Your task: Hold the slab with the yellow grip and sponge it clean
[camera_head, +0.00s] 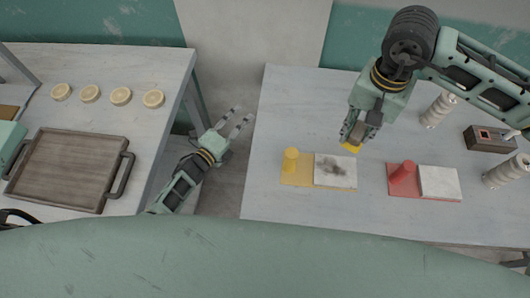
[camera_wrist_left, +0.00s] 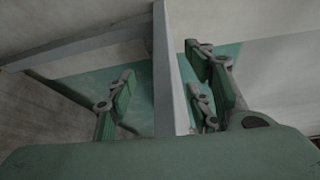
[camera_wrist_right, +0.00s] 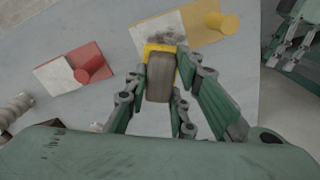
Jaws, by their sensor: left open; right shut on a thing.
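A slab with a yellow base (camera_head: 297,171) and an upright yellow grip (camera_head: 291,158) lies on the right table; its white face (camera_head: 335,171) carries a dark smudge. The slab also shows in the right wrist view (camera_wrist_right: 205,35). Beside it lies another slab (camera_head: 438,182) with a red grip (camera_head: 403,172) and a clean white face. My right gripper (camera_head: 354,139) is shut on a sponge with a brownish-grey body (camera_wrist_right: 159,78) and a yellow edge (camera_wrist_right: 152,48), held above the table behind the smudged slab. My left gripper (camera_head: 239,122) is open and empty between the two tables.
White ribbed spools (camera_head: 438,110) and a dark box (camera_head: 490,138) stand at the right of the right table (camera_head: 300,105). The left table holds a wooden tray (camera_head: 70,168) and several pale discs (camera_head: 121,96). The right table's left part is clear.

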